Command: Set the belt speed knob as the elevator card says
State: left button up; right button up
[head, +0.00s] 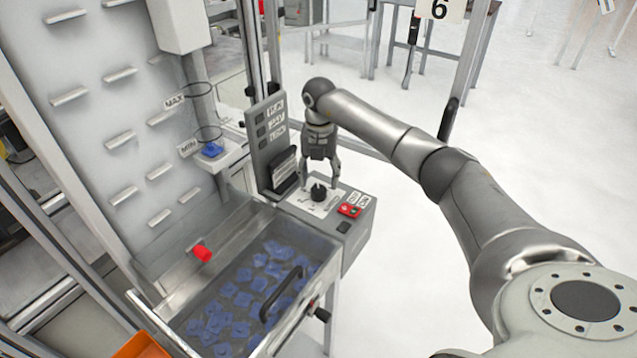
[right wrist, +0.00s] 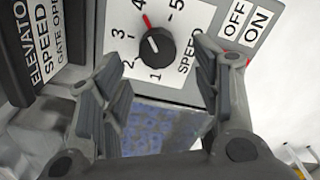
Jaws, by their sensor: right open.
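The black belt speed knob (head: 318,191) sits on a white dial plate on the grey control box. In the right wrist view the knob (right wrist: 155,47) is ringed by numbers 1 to 5, with "SPEED" beside them. A red mark runs from near the knob towards the 4. The elevator card (right wrist: 45,50) stands left of the dial, partly cut off, with "SPEED" and "GATE OPE" legible but no value readable. My right gripper (head: 320,174) is open above the knob, fingers on either side and apparently not touching it. My left gripper is out of view.
Red switch (head: 349,210) with OFF and ON labels sits right of the dial. A hopper (head: 262,216) of blue parts with a black handle is in front. A tall cleated panel (head: 110,90) rises at left. The floor at right is open.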

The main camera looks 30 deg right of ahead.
aim_at(318, 189)
jog(key=f, duration=0.3)
jog(key=shift+w, duration=0.2)
jog(key=shift+f+p, duration=0.35)
jog(key=shift+f, duration=0.35)
jog(key=shift+c, duration=1.7)
jog(key=c, duration=0.7)
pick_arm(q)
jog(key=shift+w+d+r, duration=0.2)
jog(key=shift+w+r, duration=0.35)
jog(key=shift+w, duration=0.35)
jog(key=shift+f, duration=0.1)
